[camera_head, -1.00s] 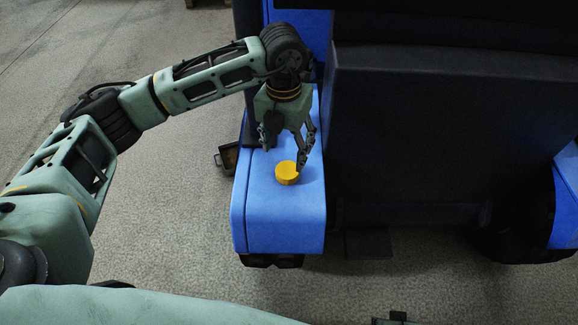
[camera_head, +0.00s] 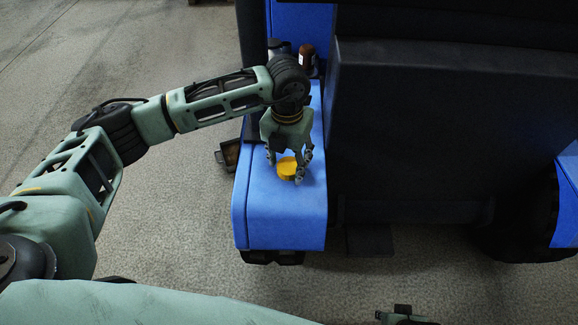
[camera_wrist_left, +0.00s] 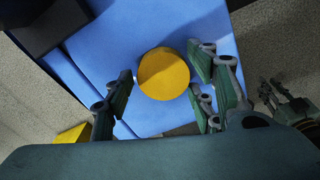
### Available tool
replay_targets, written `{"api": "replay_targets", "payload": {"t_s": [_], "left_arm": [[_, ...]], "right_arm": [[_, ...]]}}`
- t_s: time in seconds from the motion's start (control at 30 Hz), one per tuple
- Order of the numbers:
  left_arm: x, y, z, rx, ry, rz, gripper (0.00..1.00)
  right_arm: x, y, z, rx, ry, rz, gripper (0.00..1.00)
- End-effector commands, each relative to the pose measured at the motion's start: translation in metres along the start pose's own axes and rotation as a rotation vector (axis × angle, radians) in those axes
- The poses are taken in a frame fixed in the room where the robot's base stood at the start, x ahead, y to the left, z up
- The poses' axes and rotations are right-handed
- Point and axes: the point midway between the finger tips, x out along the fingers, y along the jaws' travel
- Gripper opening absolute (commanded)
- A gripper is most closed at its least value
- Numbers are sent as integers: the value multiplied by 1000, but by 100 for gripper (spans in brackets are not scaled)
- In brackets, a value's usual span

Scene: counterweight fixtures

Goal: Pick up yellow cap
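The yellow cap (camera_head: 288,169) is a short round disc lying on the blue fender surface (camera_head: 280,220). In the left wrist view the yellow cap (camera_wrist_left: 163,74) sits between the fingers, nearer the right fingers, with a gap on the left. My left gripper (camera_head: 287,172) is open and points down over the cap; it also shows in the left wrist view (camera_wrist_left: 160,90). The cap's upper edge is partly hidden by the gripper in the head view. What looks like part of my right gripper (camera_head: 405,316) shows at the bottom edge of the head view, too little to judge.
A dark upright panel (camera_head: 430,130) stands close right of the blue surface. A brown bottle (camera_head: 307,60) stands behind the arm. A small dark open box (camera_head: 229,154) juts out left of the blue surface. The front part of the blue surface is clear.

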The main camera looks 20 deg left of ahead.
Motion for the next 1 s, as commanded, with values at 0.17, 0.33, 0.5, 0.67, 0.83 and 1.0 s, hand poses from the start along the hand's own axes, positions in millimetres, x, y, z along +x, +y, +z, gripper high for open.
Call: {"api": "replay_targets", "payload": {"t_s": [0.17,0.33,0.5,0.67,0.83,1.0], "left_arm": [[0,0,0,0,0,0,33],[0,0,0,0,0,0,20],[-1,0,0,0,0,0,20],[-9,0,0,-1,0,-1,20],[-33,0,1,0,-4,0,20],[-57,16,-21,-1,-1,1,20]], "right_arm": [[0,0,0,0,0,0,27],[0,0,0,0,1,0,27],[0,0,0,0,1,0,27],[0,0,-1,0,5,0,27],[4,0,2,0,5,0,27],[20,1,8,-3,-5,2,27]]}}
